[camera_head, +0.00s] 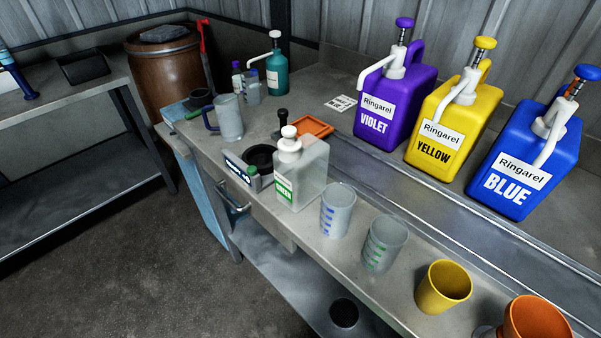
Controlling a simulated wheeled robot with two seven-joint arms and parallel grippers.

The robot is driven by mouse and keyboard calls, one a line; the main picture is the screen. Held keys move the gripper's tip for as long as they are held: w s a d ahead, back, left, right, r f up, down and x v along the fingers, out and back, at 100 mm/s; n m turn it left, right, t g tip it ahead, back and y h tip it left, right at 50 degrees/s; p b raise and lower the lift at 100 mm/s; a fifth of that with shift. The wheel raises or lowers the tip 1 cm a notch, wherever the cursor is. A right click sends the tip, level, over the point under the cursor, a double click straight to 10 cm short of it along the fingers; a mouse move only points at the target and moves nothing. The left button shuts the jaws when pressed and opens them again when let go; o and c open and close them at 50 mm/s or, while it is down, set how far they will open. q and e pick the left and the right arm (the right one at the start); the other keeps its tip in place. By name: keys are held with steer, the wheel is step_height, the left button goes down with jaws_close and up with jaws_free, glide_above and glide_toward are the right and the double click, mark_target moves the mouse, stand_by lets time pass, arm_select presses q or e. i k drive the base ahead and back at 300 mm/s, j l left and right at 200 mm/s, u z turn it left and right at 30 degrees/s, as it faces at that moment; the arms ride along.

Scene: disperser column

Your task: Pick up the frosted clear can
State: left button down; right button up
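A frosted clear can (303,172) with a white cap and a green label stands upright on the grey workbench (310,258), near its front edge. The label's word is small and seems to read GREEN. Frosted measuring cups with blue marks (337,212) and green marks (384,245) stand to its right. Neither of my grippers shows in this view.
Large violet (393,105), yellow (452,118) and blue (525,160) pump jugs stand along the back. A yellow cup (443,287) and an orange cup (536,318) stand at lower right. An orange tray (312,126) lies behind the can. A frosted mug (229,117) stands farther left.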

mark_target(300, 175)
steer(key=j+z, duration=1.2)
steer(key=j, duration=0.15)
steer(key=k+j+z, duration=0.1)
steer(key=j+z, duration=0.3)
steer(key=k+j+z, duration=0.2)
steer(key=j+z, duration=0.25)
steer(key=l, duration=0.1)
